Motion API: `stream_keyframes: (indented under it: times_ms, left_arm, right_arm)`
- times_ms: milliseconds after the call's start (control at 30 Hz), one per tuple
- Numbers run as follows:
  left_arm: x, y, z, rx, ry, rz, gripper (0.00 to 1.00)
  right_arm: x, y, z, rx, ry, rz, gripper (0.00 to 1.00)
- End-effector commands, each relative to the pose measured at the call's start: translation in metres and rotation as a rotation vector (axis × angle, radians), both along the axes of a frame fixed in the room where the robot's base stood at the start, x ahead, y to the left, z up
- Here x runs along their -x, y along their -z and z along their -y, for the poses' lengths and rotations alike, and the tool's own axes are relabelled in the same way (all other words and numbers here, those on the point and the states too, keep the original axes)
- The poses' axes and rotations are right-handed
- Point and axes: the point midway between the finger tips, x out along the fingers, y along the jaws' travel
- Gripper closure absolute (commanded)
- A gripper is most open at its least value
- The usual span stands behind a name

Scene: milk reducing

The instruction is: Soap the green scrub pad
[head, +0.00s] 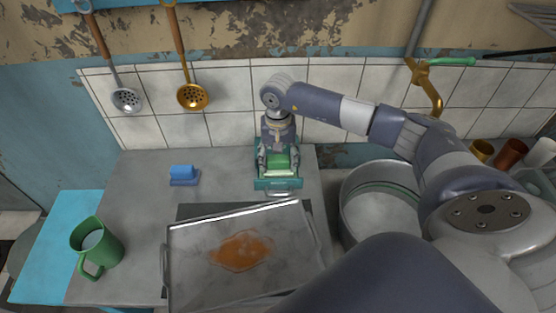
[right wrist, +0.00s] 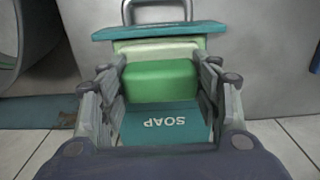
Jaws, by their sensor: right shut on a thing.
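My right gripper (head: 277,162) is shut on the green scrub pad (right wrist: 160,82), whose green block shows between the fingers in the right wrist view. The pad is at a teal soap holder (head: 278,185) with a metal handle, standing on the counter near the tiled wall. The holder is marked "SOAP" and also shows in the right wrist view (right wrist: 165,126). A pale layer lies beside the green block; I cannot tell whether it is soap or part of the pad. Contact between pad and soap is hidden. My left gripper is not in view.
A metal tray (head: 190,268) with an orange stain lies in front. A blue scrubber (head: 184,174) and a green mug (head: 104,246) are on the left. A round metal basin (head: 352,206) is right of the holder. Ladles hang on the wall.

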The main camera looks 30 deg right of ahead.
Motion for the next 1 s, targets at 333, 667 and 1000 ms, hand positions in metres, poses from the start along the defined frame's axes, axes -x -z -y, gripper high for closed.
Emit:
stream_keyframes:
  times_ms: [333,667,1000]
  left_arm:
    - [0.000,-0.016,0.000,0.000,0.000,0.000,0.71]
    - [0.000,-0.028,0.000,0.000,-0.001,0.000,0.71]
    - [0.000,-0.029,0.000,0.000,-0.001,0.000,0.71]
  right_arm:
    - [-0.001,-0.032,0.000,0.000,0.000,0.004,0.61]
    - [-0.001,-0.059,0.000,0.000,-0.001,0.004,0.61]
    - [-0.001,-0.062,0.000,0.000,0.000,0.004,0.61]
